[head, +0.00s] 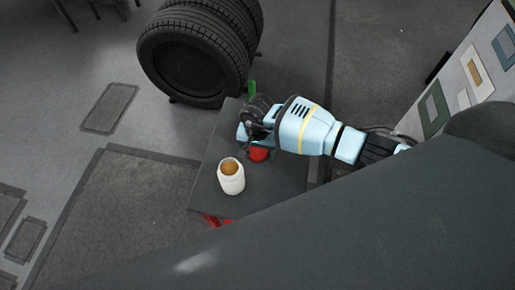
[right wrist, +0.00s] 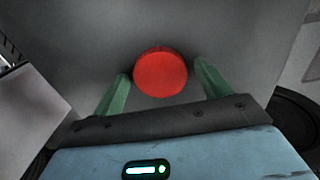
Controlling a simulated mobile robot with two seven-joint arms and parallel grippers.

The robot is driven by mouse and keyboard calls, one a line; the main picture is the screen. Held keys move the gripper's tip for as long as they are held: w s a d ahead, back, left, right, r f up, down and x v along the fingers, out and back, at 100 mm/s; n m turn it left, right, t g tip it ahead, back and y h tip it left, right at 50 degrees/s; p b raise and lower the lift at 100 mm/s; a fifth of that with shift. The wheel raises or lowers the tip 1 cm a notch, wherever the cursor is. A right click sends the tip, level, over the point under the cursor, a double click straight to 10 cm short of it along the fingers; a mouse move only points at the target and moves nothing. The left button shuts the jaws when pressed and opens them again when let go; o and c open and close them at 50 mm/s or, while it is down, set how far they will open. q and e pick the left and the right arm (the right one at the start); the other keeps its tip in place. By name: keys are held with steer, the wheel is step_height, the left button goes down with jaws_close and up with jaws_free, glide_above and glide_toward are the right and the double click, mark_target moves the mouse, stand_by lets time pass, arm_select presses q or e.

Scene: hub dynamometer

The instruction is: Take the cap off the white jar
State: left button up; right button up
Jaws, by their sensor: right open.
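The white jar (head: 231,180) stands upright on the dark grey table. Its top is open, with no cap on it, and something orange-brown shows inside the mouth. A round red cap (head: 258,154) is just behind and to the right of the jar, apart from it, below my right gripper. In the right wrist view the red cap (right wrist: 160,72) shows between the green fingers of my right gripper (right wrist: 161,72). The fingers are open, with a gap on each side of the cap. My left gripper is not in view.
The dark table (head: 280,185) has bare surface to the right of the jar. A large black tyre (head: 190,62) stands behind the table. A small green item (head: 252,87) shows near the table's far edge. Something red (head: 215,220) shows at the table's front edge.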

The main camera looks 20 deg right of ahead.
mark_target(257, 152)
steer(key=shift+r, duration=0.25)
step_height(257, 152, up, 12)
steer(key=p, duration=0.1)
steer(key=shift+f, duration=0.1)
stand_by(0.4)
